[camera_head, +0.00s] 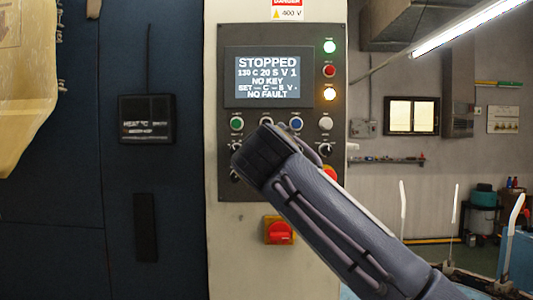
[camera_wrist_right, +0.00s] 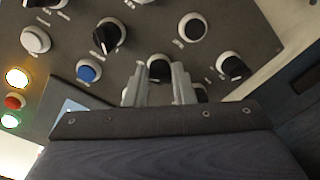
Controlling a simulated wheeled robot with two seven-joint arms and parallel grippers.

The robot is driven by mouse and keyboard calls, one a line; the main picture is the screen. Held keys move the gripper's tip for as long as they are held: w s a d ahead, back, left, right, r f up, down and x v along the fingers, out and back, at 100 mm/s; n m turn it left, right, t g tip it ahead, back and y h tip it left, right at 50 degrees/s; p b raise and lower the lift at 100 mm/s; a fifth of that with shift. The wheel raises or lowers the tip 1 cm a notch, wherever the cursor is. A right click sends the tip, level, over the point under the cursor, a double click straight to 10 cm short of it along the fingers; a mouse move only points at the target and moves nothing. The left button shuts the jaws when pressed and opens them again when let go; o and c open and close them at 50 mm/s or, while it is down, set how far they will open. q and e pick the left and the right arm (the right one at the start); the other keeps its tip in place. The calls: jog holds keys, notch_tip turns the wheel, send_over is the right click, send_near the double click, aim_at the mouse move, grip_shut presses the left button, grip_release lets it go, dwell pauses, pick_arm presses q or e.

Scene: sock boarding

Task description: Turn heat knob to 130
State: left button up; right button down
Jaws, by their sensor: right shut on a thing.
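The control panel (camera_head: 225,105) has a screen (camera_head: 268,76) reading STOPPED, 130 C 20 S V 1, NO KEY, NO FAULT, with a small SET line. My right gripper is in front of the panel's lower middle, its fingers hidden behind my arm in the head view. In the right wrist view, the right gripper (camera_wrist_right: 160,88) is shut on a black knob (camera_wrist_right: 160,66), which fits the heat knob. Its label and pointer cannot be read. My left gripper is not in view.
Other black knobs (camera_wrist_right: 109,36) (camera_wrist_right: 235,68) and a blue button (camera_wrist_right: 89,70) sit close around the fingers. A red switch (camera_head: 278,231) is below the panel. A dark box (camera_head: 147,119) is on the blue cabinet at left.

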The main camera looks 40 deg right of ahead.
jog(key=c, duration=1.3)
grip_release()
jog(key=shift+o, duration=0.2)
jog(key=shift+s, duration=0.1)
jog(key=v, duration=0.7)
jog(key=shift+s+a+b, duration=0.2)
jog(key=shift+s+b, duration=0.1)
jog(key=shift+b, duration=0.1)
